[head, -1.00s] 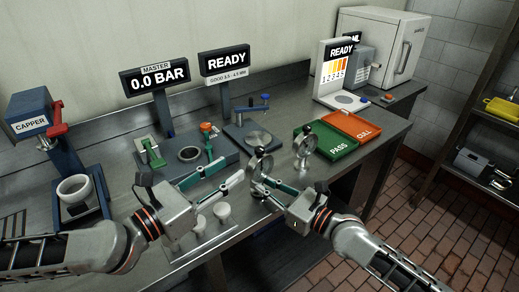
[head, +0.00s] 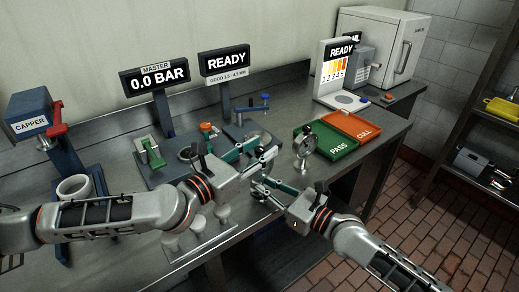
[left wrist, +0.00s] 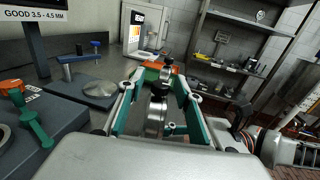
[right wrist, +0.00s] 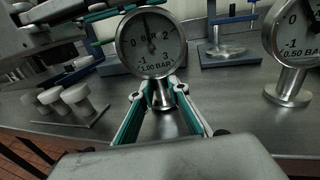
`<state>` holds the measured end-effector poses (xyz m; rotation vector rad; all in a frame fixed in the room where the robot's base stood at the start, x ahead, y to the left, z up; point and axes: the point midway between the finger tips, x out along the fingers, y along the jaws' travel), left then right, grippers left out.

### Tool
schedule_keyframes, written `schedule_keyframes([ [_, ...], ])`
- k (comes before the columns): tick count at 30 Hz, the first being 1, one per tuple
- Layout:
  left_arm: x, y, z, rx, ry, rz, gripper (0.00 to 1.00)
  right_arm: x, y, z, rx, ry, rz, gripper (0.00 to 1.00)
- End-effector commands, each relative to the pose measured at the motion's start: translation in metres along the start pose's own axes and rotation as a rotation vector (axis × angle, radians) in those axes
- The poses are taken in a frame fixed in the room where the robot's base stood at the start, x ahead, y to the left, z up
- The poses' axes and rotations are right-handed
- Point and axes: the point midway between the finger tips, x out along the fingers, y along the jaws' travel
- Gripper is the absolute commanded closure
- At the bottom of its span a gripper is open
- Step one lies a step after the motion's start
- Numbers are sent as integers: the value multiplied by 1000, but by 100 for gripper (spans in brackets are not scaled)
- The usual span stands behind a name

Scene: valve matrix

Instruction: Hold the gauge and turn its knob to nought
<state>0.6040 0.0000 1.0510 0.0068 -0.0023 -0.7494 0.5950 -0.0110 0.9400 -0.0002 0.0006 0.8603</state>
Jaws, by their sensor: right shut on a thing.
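A round steel gauge (right wrist: 152,45) on a short stem stands upright on the bench, its dial marked 1.00 BAR and its needle pointing up, slightly left. My right gripper (right wrist: 162,92) is shut on its stem, low down; it also shows in the head view (head: 258,182). My left gripper (head: 262,150) is above, at the gauge's upper part. In the left wrist view its two fingers (left wrist: 160,82) are apart, on either side of the gauge and its black knob (left wrist: 158,90). I see no clear finger contact with the knob. The gauge is mostly hidden in the head view.
A second gauge (head: 303,145), marked 0.50 BAR, stands close to the right. Behind it are the green PASS tray (head: 328,143) and orange CULL tray (head: 357,125). White cups (right wrist: 75,97) stand left. A measuring stand (head: 250,135) and MASTER station (head: 150,155) are behind.

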Motion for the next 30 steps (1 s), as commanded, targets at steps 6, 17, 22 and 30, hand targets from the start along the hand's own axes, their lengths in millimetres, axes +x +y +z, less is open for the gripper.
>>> schedule_keyframes([
  [6,0,0,0,0,0,0,92,0,0,2,0,-3,0,100],
  [17,1,-3,1,-4,-7,38,100,0,0,2,1,-3,0,100],
  [22,1,-4,1,-6,-7,142,100,0,0,1,1,-2,0,100],
  [30,1,-3,1,-4,-5,329,100,0,1,1,1,-1,1,100],
])
